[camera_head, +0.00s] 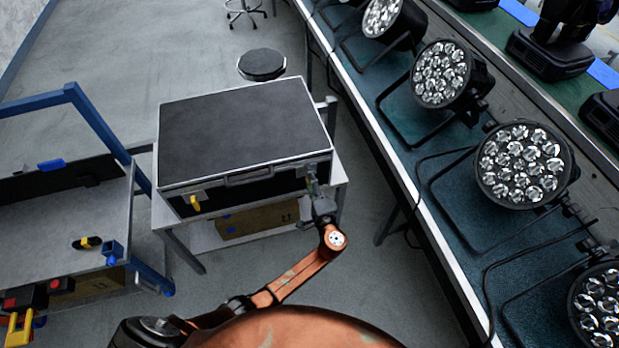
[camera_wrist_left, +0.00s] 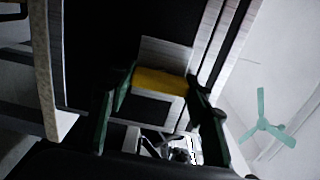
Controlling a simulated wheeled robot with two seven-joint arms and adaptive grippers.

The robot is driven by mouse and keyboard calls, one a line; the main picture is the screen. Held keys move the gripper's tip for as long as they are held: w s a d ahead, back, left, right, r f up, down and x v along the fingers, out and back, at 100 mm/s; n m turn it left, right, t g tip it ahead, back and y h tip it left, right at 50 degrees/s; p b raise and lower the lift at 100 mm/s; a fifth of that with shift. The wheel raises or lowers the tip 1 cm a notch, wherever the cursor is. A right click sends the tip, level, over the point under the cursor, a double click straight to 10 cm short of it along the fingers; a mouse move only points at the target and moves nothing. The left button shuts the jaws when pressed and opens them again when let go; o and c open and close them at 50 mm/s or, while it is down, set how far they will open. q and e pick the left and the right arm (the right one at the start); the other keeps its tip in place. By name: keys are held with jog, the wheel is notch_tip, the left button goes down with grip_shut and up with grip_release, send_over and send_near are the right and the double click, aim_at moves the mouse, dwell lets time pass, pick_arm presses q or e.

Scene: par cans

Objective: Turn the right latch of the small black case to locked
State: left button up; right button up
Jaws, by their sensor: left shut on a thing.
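The small black case (camera_head: 240,125) with metal edges lies closed on a small table, its front with handle (camera_head: 249,176) facing me. Its left latch (camera_head: 195,201) shows a yellow part. My left gripper (camera_head: 314,190) is at the right end of the case front and covers most of the right latch there. In the left wrist view the yellow tab of the right latch (camera_wrist_left: 160,83) sits between the green fingers of my left gripper (camera_wrist_left: 160,88), which are shut on it. I cannot tell the latch's locked state. My right gripper is in neither view.
The case stands on a light table (camera_head: 341,172) with a cardboard box (camera_head: 258,220) on its lower shelf. A blue-framed cart (camera_head: 60,205) stands left. A long bench (camera_head: 420,215) with several par cans (camera_head: 525,165) runs along the right. A round stool (camera_head: 262,64) is behind.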

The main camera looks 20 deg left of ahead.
pick_arm(q)
jog(key=o, duration=1.2)
jog(key=shift+d, duration=0.1)
jog(key=v, duration=1.1)
jog(key=shift+s+d, duration=0.2)
jog(key=shift+s, duration=0.15)
